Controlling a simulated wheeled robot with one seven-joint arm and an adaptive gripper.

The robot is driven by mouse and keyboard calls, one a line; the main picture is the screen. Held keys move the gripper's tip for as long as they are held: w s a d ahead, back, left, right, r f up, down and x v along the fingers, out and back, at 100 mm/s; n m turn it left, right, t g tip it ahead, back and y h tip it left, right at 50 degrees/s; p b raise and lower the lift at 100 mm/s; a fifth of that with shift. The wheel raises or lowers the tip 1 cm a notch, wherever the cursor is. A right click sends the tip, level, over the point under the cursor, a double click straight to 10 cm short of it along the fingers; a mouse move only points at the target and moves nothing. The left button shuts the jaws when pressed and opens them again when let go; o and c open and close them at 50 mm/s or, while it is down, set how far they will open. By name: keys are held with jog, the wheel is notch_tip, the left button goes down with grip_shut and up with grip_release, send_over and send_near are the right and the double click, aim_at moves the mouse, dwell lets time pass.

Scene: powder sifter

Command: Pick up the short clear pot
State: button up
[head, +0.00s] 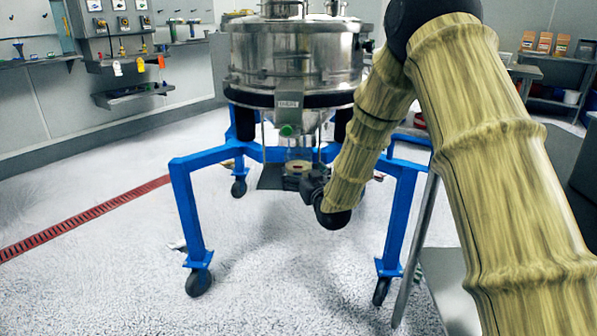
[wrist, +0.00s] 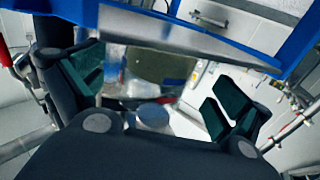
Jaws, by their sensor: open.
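My gripper (wrist: 155,84) is open, with dark green pads on both fingers in the wrist view. A see-through, glassy shape that looks like the clear pot (wrist: 150,68) shows between and beyond the fingers; its outline is hard to make out and I cannot tell whether a finger touches it. In the head view my gripper (head: 306,183) reaches low under the steel sifter (head: 296,60). A small round thing with a tan top (head: 298,166) sits there beneath the outlet, partly hidden by my gripper; it may be the same pot.
The sifter stands on a blue wheeled frame (head: 186,205), whose legs flank my arm. A blue bar (wrist: 190,32) crosses close above the fingers in the wrist view. Tool shelves (head: 120,60) line the left wall. The speckled floor at the left is open, with a red drain strip (head: 85,217).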

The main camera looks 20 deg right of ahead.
jog(key=w+b, duration=0.1)
jog(key=w, duration=0.2)
jog(key=shift+w+f+b, duration=0.15)
jog(key=shift+w+b, duration=0.05)
jog(key=shift+b, duration=0.15)
jog(key=shift+w, duration=0.65)
jog(key=c, duration=1.2)
jog(key=shift+r, duration=0.2)
jog(key=shift+c, duration=0.2)
